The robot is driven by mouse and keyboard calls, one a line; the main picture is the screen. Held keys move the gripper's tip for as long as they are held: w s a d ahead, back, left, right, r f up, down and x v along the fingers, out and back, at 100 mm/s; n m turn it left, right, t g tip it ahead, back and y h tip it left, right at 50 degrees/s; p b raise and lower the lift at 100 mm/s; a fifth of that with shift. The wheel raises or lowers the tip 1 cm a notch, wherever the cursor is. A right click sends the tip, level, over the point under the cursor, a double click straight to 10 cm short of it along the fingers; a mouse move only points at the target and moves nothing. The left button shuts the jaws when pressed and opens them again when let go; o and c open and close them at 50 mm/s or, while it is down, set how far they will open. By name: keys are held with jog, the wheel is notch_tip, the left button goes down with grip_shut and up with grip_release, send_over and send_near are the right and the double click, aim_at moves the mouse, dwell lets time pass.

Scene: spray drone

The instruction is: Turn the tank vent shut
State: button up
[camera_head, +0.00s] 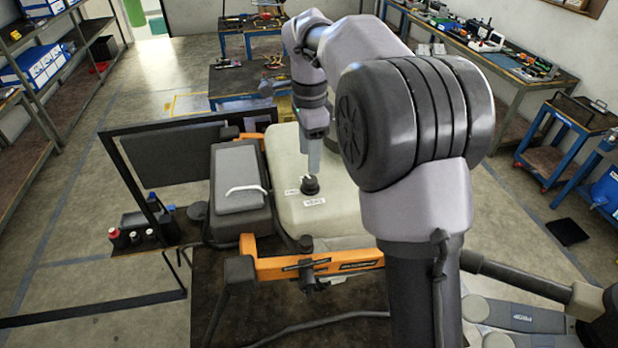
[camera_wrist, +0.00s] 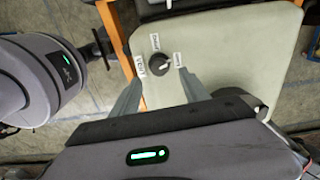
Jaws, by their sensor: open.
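The tank vent is a small round black knob (camera_head: 310,186) on top of the pale tank (camera_head: 338,210). In the wrist view the knob (camera_wrist: 158,64) has a light pointer mark aimed at the label on its right. Small white labels surround it, too small to read surely. My gripper (camera_head: 313,172) points down just above the knob. In the wrist view the open fingers (camera_wrist: 163,74) reach toward the knob, one tip to each side of it. I cannot tell whether either finger touches it.
A grey box with a white handle (camera_head: 240,180) sits left of the tank. An orange frame (camera_head: 300,265) runs along the near side. A dark panel (camera_head: 160,152) stands at the left. Benches with tools line the back and right.

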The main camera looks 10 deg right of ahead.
aim_at(310, 179)
notch_tip(310, 179, down, 7)
jog(key=shift+f, duration=0.2)
jog(key=shift+s, duration=0.1)
grip_shut()
